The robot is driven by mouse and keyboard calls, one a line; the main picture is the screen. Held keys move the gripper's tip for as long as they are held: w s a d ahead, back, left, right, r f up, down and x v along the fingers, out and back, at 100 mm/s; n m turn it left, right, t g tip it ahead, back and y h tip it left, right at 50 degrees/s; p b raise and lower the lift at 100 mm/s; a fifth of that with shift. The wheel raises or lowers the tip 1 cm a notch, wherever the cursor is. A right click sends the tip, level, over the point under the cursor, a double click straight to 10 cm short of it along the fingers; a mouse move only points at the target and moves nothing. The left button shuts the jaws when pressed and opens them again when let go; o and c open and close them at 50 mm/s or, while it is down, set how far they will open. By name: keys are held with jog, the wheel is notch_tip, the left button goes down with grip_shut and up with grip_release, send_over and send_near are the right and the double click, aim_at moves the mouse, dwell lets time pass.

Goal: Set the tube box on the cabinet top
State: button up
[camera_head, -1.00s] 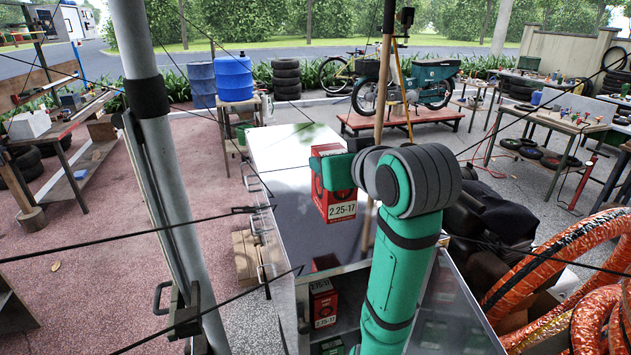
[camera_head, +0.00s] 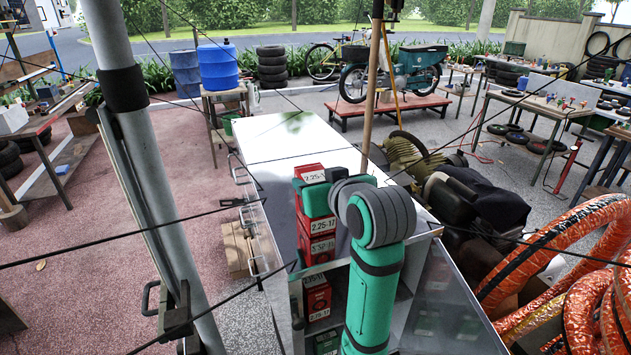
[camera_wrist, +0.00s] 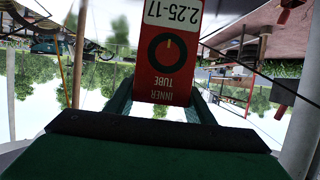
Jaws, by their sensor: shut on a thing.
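The tube box is a red carton with white "2.25-17" labels (camera_head: 318,212), upright in my gripper (camera_head: 316,198) at the near part of the cabinet top (camera_head: 285,135). In the wrist view the box (camera_wrist: 168,55) sits between the two fingers, its "INNER TUBE" print upside down. A mirrored label shows directly under the box in the shiny metal top. The box bottom is at or very close to the surface; I cannot tell whether it touches. The gripper is shut on the box, and my forearm hides part of the top.
Another red box (camera_head: 317,298) stands inside the open cabinet below. A wooden pole (camera_head: 374,90) rises beside the top's right side. A grey post (camera_head: 140,140) and dark cables cross the left. Orange hoses (camera_head: 560,270) lie at right. The far top is bare.

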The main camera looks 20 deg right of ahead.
jog(key=o, duration=1.3)
jog(key=shift+f, duration=0.1)
jog(key=shift+v, duration=6.05)
jog(key=shift+w, duration=0.1)
